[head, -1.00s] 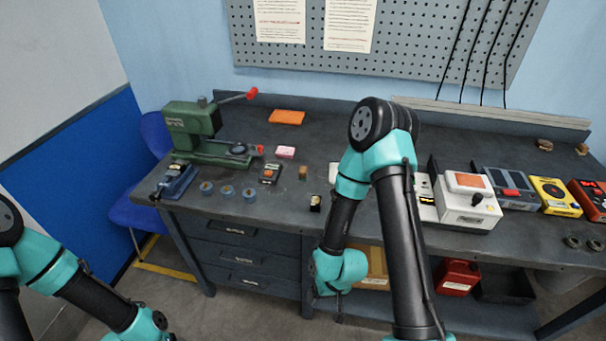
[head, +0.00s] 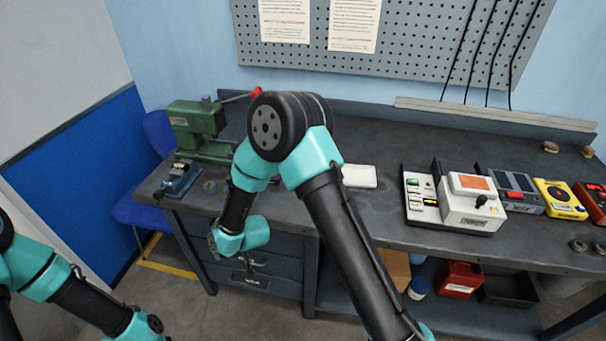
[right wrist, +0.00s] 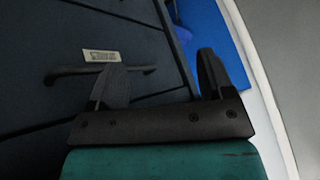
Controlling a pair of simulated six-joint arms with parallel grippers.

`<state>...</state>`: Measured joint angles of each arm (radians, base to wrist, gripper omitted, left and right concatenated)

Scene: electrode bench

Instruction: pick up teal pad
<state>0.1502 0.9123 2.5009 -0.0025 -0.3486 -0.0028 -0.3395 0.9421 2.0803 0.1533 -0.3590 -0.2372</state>
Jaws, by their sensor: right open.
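No teal pad can be made out in either view; my right arm hides the middle-left of the bench top. My right gripper (right wrist: 160,82) is open and empty in the right wrist view, its two dark fingers apart. It is in front of the bench drawers, below the bench top. In the head view its wrist hangs before the drawer fronts, and the fingers are small and dark there. My left arm is low at the left edge of the head view, and its fingers are not visible.
A green press (head: 195,128) and a blue vise (head: 180,180) stand at the bench's left end. A white block (head: 358,176) lies right of my arm. A white device (head: 470,203) and a yellow meter (head: 559,197) stand further right. Drawers (right wrist: 60,45) fill the wrist view.

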